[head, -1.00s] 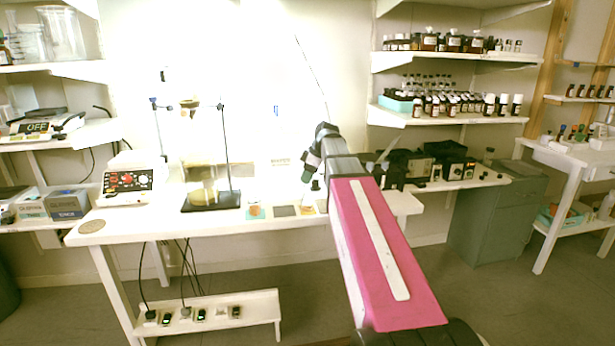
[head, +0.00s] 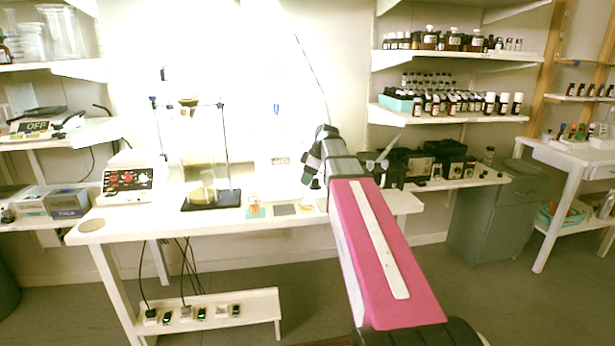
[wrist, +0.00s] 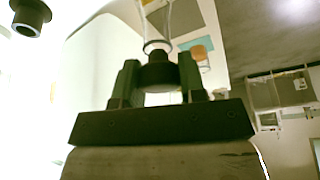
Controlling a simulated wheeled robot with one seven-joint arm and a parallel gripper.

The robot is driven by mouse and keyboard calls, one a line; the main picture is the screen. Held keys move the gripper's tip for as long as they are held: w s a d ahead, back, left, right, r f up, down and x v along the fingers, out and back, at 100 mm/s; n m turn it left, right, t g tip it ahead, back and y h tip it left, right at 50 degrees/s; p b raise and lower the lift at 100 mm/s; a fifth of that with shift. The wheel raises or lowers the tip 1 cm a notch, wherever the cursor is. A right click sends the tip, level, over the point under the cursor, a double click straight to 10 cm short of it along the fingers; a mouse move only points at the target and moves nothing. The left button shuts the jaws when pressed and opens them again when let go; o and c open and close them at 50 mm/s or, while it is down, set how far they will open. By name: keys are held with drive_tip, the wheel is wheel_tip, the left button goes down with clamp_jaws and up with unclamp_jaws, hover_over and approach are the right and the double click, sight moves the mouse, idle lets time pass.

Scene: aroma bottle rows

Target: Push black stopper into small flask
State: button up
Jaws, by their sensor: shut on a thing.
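In the wrist view the black stopper (wrist: 158,72) sits between the two fingers of my gripper (wrist: 158,76), which is shut on it. The clear small flask (wrist: 157,22) shows just beyond the stopper, its round rim meeting or overlapping the stopper's far end. I cannot tell how far the stopper is inside the mouth. In the head view my gripper (head: 310,178) is over the right part of the white bench, and the stopper is too small to make out there.
On the bench (head: 150,226) a stand with glassware (head: 205,190) is left of my gripper. A teal mat (head: 255,213) and a dark grey mat (head: 285,210) lie between. Black boxes (head: 430,163) stand to the right. A dark round-ended object (wrist: 30,16) is at the wrist view's upper left.

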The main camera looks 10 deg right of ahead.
drive_tip(key=shift+f, duration=0.9)
drive_tip(key=o, duration=1)
drive_tip(key=v, duration=1)
drive_tip(key=shift+d+r, duration=0.15)
drive_tip(key=shift+r, duration=0.25)
drive_tip(key=shift+s, duration=0.1)
